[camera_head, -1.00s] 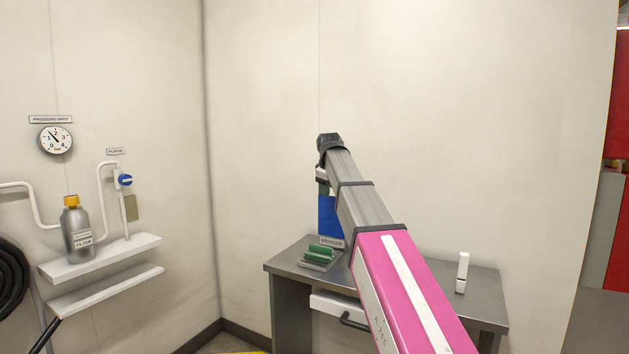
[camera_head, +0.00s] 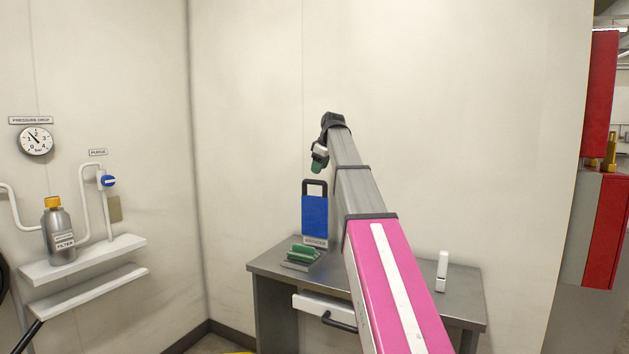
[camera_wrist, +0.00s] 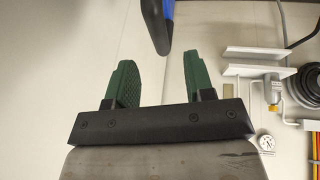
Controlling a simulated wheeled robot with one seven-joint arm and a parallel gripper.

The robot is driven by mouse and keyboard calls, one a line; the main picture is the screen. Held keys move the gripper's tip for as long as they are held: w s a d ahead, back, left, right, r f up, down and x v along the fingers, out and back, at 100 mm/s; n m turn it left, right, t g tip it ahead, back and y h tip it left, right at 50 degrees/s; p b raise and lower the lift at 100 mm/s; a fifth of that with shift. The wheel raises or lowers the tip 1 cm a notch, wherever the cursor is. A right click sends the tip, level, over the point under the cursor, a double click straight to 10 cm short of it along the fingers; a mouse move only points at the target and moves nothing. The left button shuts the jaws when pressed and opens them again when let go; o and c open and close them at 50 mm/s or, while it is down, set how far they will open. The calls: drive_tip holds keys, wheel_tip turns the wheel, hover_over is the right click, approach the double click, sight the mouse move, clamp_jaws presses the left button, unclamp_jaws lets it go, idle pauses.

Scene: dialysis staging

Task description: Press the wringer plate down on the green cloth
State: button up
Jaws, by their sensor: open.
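The wringer plate (camera_head: 314,216) is a blue upright panel with a black loop handle on top. It stands at the back of the metal table behind a label reading WRINGER. The green cloth (camera_head: 302,253) lies rolled on a small grey base in front of it. My gripper (camera_head: 319,166) is above the plate's handle, apart from it. In the wrist view my gripper (camera_wrist: 158,75) has its two green fingers spread wide with nothing between them. The black handle and blue edge of the plate (camera_wrist: 160,26) show past the fingertips. The cloth is not visible there.
The metal table (camera_head: 400,288) has a drawer with a black handle and a small white upright object (camera_head: 442,271) at right. At left, wall shelves (camera_head: 85,260) hold a grey filter bottle (camera_head: 58,232) under a pressure gauge (camera_head: 36,141). My arm crosses above the table.

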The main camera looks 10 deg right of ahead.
drive_tip(key=x, duration=0.6)
clamp_jaws()
